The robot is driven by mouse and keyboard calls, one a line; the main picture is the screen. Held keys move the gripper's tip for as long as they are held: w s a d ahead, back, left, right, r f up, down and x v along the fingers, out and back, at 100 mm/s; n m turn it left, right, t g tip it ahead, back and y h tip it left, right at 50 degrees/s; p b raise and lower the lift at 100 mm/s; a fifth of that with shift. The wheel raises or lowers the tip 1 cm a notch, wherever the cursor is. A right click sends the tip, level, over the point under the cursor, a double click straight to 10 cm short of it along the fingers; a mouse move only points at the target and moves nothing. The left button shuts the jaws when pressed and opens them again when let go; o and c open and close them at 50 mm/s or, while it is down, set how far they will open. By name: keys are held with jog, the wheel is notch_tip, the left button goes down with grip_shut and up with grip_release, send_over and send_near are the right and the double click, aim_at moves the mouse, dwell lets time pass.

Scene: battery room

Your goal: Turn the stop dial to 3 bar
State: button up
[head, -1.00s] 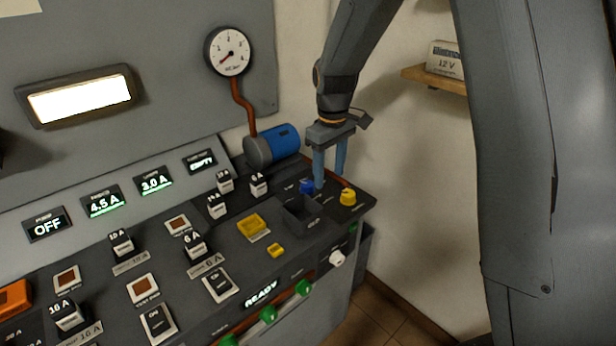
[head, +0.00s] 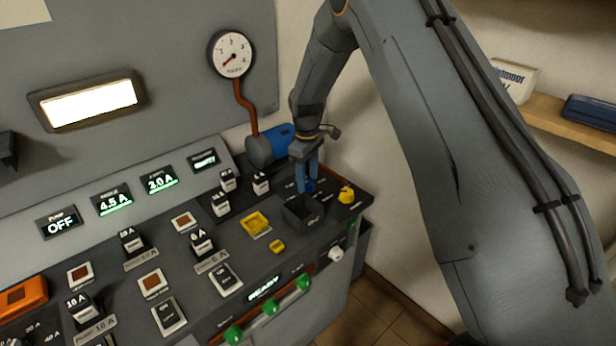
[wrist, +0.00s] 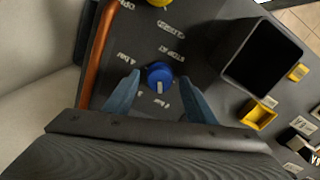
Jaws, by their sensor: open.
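The blue dial (wrist: 159,75) shows in the wrist view, with a white mark pointing toward the picture's bottom, on my side. The dial also shows in the head view (head: 310,186), partly hidden by my fingers. My gripper (wrist: 160,78) is open, pointing down, with one blue finger on each side of the dial and a gap on both sides. In the head view my gripper (head: 306,188) is over the panel's far right part. Whether the fingertips are level with the dial cannot be told.
A yellow knob (head: 347,195) sits right of the dial. An open dark box (head: 297,221) stands close in front, and a blue motor (head: 279,139) behind. A copper pipe (wrist: 98,45) runs along the panel edge. The gauge (head: 231,54) needle points lower left.

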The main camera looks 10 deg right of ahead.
jog(key=shift+f, duration=0.4)
jog(key=c, duration=1)
jog(key=shift+c, duration=0.2)
jog(key=shift+m, duration=0.4)
jog(key=m+b, duration=0.3)
jog(key=m, duration=0.2)
jog(key=shift+m, duration=0.3)
jog(key=m+b, duration=0.2)
jog(key=m, duration=0.3)
jog(key=shift+a, duration=0.1)
jog(key=shift+m, duration=0.3)
